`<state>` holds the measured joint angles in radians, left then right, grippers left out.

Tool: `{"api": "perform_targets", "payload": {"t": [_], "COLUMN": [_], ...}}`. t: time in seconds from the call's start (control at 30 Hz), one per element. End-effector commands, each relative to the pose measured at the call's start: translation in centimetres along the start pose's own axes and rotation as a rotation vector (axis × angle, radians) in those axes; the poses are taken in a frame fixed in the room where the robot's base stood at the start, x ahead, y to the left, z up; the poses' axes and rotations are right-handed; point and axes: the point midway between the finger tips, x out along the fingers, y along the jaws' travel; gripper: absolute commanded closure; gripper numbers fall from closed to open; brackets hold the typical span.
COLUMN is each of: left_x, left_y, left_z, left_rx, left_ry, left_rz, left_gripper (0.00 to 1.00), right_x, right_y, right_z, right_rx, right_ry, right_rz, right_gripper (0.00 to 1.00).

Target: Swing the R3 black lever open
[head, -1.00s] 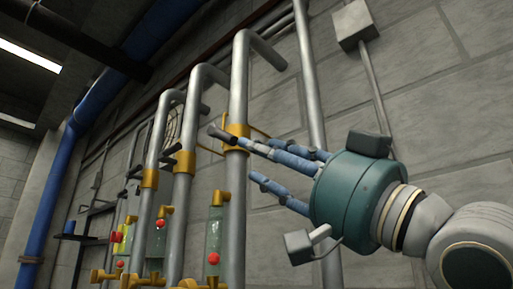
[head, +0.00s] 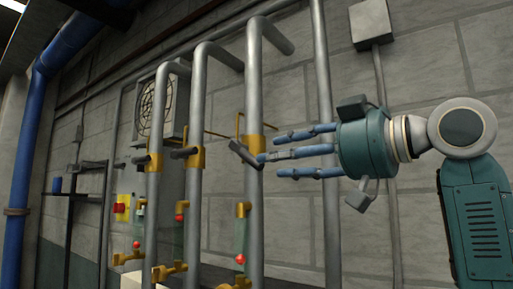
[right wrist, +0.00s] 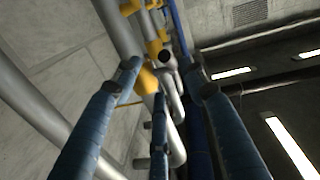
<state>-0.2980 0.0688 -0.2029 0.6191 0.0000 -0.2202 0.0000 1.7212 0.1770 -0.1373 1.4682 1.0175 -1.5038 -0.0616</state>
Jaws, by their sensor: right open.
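The black lever (head: 243,153) sits at the yellow valve collar (head: 254,146) on the nearest, rightmost tall grey pipe; no R3 label is readable. It slants from upper left to lower right across the pipe. My right gripper (head: 272,156) is open and comes in level from the right, its middle fingertip overlapping the lever's lower end; I cannot tell if they touch. In the right wrist view my right gripper (right wrist: 163,78) has its fingers spread and empty, with the yellow collar (right wrist: 147,79) and a dark round lever end (right wrist: 165,57) between them. My left gripper is not in view.
Two similar pipes with black levers (head: 184,152) and (head: 141,159) stand to the left. A thin grey pipe (head: 326,150) runs behind my fingers. A fan unit (head: 156,105) hangs on the wall.

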Motion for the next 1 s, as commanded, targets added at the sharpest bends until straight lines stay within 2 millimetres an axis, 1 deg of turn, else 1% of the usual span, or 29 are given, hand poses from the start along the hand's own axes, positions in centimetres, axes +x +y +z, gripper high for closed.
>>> {"api": "perform_targets", "payload": {"t": [0.03,0.13,0.3,0.4,0.5,0.77,0.87,0.9,0.97,1.0], "left_x": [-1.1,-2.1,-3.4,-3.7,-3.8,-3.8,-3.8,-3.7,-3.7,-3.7], "left_y": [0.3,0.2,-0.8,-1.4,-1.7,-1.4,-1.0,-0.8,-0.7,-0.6], "left_z": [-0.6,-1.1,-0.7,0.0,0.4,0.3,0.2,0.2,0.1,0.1], "left_rx": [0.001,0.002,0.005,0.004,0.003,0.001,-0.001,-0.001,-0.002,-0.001], "left_ry": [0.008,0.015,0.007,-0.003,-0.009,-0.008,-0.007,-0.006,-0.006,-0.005], "left_rz": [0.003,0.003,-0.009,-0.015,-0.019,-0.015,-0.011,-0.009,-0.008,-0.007], "left_gripper": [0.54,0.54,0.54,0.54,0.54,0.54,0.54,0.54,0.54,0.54], "right_x": [1.2,3.1,5.6,6.5,6.9,7.0,7.0,7.0,7.0,7.0], "right_y": [-0.1,-0.1,0.0,0.0,0.0,-0.1,-0.1,-0.1,-0.1,-0.1], "right_z": [-0.5,-0.5,-0.4,-0.3,-0.2,-0.1,-0.1,-0.1,-0.1,-0.1], "right_rx": [0.001,0.001,0.001,0.000,0.000,-0.001,-0.001,-0.001,-0.001,-0.001], "right_ry": [-0.002,-0.001,0.000,0.001,0.002,0.002,0.002,0.002,0.002,0.002], "right_rz": [-0.004,-0.003,-0.001,0.000,0.000,0.001,0.001,0.001,0.001,0.001], "right_gripper": [0.58,0.58,0.58,0.58,0.58,0.58,0.76,0.84,0.96,1.00]}}
